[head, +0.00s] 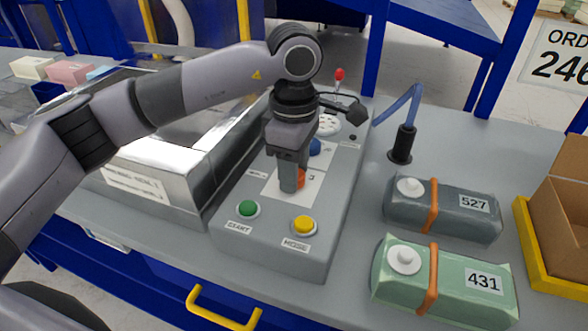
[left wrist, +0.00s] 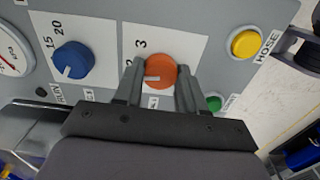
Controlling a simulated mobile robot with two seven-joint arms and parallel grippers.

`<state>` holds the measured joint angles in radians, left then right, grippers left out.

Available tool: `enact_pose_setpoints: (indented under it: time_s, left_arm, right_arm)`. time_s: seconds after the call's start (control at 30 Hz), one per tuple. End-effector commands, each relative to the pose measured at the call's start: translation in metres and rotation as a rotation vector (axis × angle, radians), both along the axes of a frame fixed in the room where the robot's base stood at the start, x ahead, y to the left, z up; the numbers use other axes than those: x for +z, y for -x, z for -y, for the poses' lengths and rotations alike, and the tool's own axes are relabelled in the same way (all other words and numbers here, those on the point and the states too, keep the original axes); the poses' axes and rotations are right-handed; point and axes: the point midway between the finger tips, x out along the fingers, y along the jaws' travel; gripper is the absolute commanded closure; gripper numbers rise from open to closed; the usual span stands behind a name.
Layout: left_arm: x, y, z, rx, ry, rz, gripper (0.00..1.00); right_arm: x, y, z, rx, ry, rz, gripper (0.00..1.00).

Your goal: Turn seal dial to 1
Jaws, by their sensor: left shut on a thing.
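The seal dial is an orange knob (head: 301,179) on a white scale plate on the grey control box (head: 270,245). My left gripper (head: 290,184) comes down from above and is shut on the dial, hiding much of it in the head view. In the left wrist view the orange dial (left wrist: 161,72) sits between the two fingers of the left gripper (left wrist: 158,85). A 3 shows above the 2; the lower part of the scale is partly hidden by the gripper. My right gripper is not in view.
A blue dial (left wrist: 72,60) and a gauge (left wrist: 12,58) are beside the seal dial. A green START button (head: 248,208) and a yellow HOSE button (head: 303,225) are in front. Bags 527 (head: 450,222) and 431 (head: 455,296) lie right, near a hose nozzle (head: 402,145).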

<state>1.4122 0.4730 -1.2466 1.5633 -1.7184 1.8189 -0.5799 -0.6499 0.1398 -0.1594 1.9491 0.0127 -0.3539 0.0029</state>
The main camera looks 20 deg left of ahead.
Motion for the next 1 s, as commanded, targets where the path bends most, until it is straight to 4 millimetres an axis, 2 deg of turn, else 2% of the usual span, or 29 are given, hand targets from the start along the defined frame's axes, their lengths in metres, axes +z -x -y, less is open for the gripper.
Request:
enact_pose_setpoints:
  time_s: [0.2, 0.6, 1.0]
  left_arm:
    - [-0.002, 0.0, 0.0, 0.176, 0.0, 0.0, 0.91]
    - [-0.001, 0.0, 0.0, 0.494, 0.001, 0.0, 0.91]
    - [0.0, 0.0, 0.0, 0.652, 0.001, 0.001, 0.91]
  right_arm:
    - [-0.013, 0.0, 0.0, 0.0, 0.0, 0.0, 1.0]
    - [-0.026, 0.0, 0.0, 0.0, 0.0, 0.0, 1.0]
    - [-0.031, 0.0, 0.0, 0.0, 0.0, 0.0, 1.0]
